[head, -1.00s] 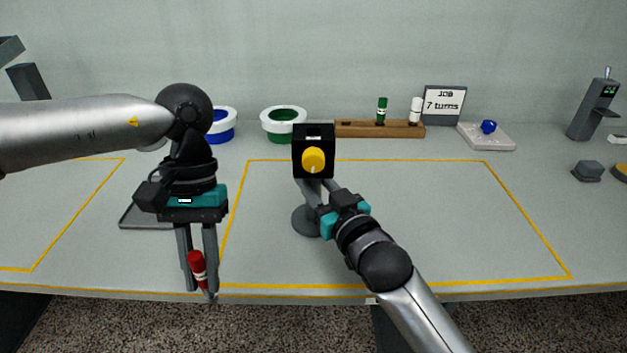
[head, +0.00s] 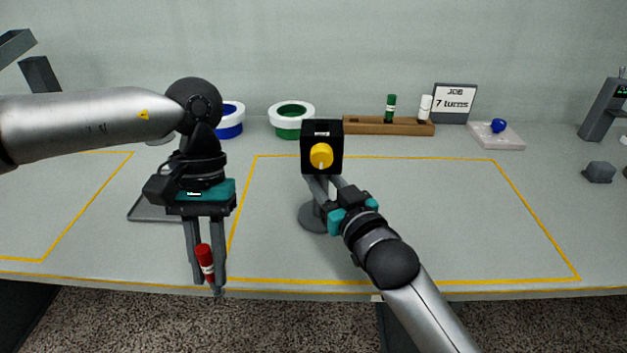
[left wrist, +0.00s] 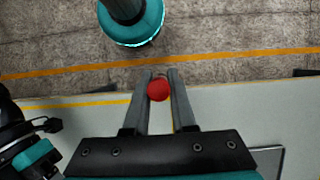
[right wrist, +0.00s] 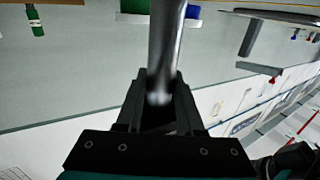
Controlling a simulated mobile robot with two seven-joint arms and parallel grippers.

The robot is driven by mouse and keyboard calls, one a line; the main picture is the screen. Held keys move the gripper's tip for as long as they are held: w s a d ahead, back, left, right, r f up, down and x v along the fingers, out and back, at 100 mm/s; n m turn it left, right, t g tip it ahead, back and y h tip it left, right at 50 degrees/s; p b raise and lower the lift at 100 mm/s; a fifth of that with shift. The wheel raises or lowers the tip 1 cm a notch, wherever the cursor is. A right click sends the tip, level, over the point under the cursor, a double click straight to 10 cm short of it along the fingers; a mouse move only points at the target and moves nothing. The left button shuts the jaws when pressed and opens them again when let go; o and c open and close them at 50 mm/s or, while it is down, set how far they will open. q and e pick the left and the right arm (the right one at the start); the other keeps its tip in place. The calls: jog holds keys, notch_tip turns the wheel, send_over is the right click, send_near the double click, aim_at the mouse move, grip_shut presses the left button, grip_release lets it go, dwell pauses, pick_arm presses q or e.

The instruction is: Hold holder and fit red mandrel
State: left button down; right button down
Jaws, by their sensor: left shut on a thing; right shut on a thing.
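The holder is a black box (head: 322,138) with a yellow knob (head: 321,155), on a grey post above a round grey base (head: 312,219). My right gripper (head: 318,186) is shut on the holder's post just below the box. The right wrist view shows the shiny post (right wrist: 164,55) between the fingers. The red mandrel (head: 205,262), with a white band, is in my left gripper (head: 211,285), which is shut on it and points down near the table's front edge. The left wrist view shows its round red end (left wrist: 158,89) between the fingertips. The mandrel is apart from the holder, to its left.
A wooden rack (head: 385,126) at the back holds a green mandrel (head: 390,107) and a white one (head: 425,107). Blue (head: 230,129) and green (head: 291,131) spools stand left of it. The right side of the yellow-outlined area is clear.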

pick_arm(q)
jog(key=w+d+r+n+t+h, duration=0.1)
jog(key=w+d+r+n, duration=0.3)
jog(key=d+r, duration=0.4)
jog(key=w+d+r+n+h, duration=0.25)
jog(key=d+r, duration=0.25)
jog(key=r, duration=0.4)
jog(key=w+d+r+n+t, duration=0.1)
jog(key=w+d+r+n, duration=0.35)
jog(key=d+r, duration=0.35)
jog(key=n+t, duration=0.4)
jog(key=n, duration=0.6)
send_over(332, 126)
jog(key=s, duration=0.2)
jog(key=shift+w+a+r+n+h, duration=0.2)
jog(key=shift+w+a+n+h, duration=0.15)
jog(key=shift+w+a+n, duration=0.35)
jog(key=shift+a, duration=0.1)
jog(key=shift+f, duration=2.95)
jog(key=shift+f, duration=2.3)
jog(key=c, duration=0.7)
grip_release()
jog(key=shift+o, duration=0.2)
